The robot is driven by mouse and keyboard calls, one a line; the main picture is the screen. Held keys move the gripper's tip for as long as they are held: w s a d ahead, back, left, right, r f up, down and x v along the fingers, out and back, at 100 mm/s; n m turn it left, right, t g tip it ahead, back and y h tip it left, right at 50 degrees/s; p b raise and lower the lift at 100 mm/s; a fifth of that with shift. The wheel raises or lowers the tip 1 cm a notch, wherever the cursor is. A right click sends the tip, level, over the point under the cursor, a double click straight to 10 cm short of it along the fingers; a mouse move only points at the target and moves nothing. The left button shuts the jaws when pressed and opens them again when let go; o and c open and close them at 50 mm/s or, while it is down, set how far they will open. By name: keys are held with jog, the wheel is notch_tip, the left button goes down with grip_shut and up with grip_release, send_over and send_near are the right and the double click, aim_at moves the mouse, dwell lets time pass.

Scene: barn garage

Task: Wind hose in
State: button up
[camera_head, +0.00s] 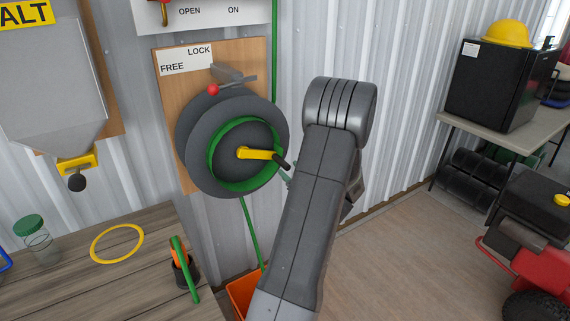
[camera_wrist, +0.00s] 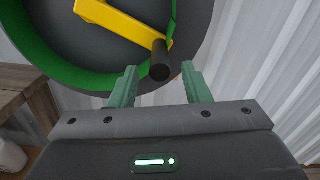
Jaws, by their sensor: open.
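A grey hose reel (camera_head: 191,146) with green hose (camera_head: 216,165) wound on its drum hangs on a wooden board on the wall. Its yellow crank (camera_head: 256,154) ends in a black handle (camera_head: 282,162) pointing out to the right. A lever with a red knob (camera_head: 213,90) sits above the reel, under a sign reading FREE and LOCK (camera_head: 186,59); the knob is nearer the middle. In the wrist view my gripper (camera_wrist: 162,85) is open, its green fingers either side of and below the black handle (camera_wrist: 160,62), not closed on it. In the head view my arm mostly hides the gripper.
Green hose hangs down to an orange bin (camera_head: 240,292) below the reel. A wooden bench (camera_head: 150,275) at lower left holds a jar (camera_head: 37,240), a yellow ring (camera_head: 117,244) and a cup with tools.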

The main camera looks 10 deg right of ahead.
jog(key=shift+x, duration=2.05)
grip_shut()
